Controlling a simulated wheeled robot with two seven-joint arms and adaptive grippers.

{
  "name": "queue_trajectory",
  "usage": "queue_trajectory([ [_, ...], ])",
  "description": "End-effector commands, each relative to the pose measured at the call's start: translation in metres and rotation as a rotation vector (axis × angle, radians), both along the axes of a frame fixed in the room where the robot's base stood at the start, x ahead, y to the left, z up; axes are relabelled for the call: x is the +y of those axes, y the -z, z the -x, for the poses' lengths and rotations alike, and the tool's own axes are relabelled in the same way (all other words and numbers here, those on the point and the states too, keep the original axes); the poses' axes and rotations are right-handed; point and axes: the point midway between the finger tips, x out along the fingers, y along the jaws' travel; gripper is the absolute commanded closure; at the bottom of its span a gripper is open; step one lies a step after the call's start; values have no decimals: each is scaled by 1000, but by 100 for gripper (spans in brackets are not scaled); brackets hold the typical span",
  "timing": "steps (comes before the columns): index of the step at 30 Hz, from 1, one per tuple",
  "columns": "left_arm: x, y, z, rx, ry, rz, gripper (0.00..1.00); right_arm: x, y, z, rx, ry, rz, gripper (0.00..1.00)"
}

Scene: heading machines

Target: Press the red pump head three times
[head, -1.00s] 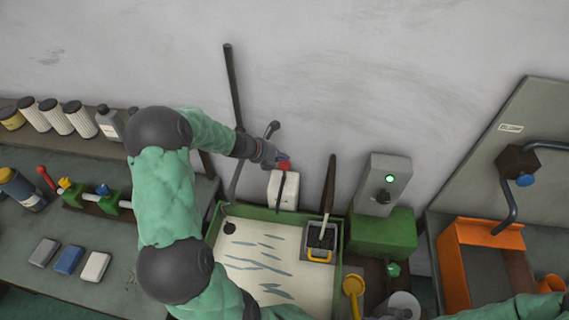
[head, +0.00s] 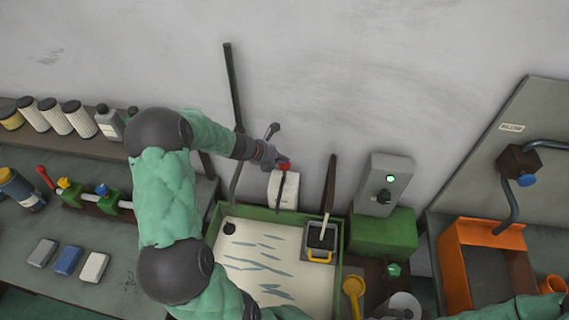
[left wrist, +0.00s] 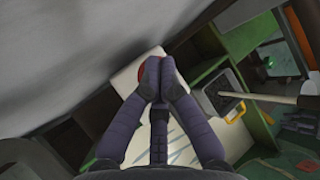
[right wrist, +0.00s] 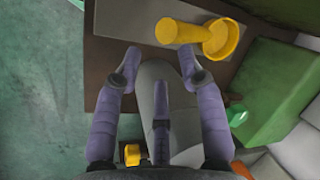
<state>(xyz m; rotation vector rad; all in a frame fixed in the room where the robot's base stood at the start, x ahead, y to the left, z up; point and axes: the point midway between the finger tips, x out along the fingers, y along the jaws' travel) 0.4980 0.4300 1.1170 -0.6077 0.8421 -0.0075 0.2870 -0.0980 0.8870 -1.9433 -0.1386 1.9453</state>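The red pump head (head: 284,166) sits on top of a white bottle (head: 290,190) against the wall, behind the green-rimmed tray. My left gripper (head: 270,157) is right at the pump head, coming from the upper left. In the left wrist view its fingertips (left wrist: 158,72) are together with nothing seen between them. They cover much of the red pump head (left wrist: 141,70), and a bit of red shows beside them. I cannot tell whether they touch it. My right gripper (right wrist: 157,62) is open and empty, low at the right, over a grey rounded thing.
A green tray (head: 338,240) with a pale bottom stands before the bottle. A grey box with a green light (head: 382,185) and an orange bin (head: 460,262) are farther right.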

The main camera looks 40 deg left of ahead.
Motion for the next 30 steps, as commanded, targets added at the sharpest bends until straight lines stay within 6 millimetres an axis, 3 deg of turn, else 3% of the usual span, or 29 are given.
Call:
queue_trajectory([
  [30,0,12,0,2,0,1,100,0,8,0,0,0,0,60],
])
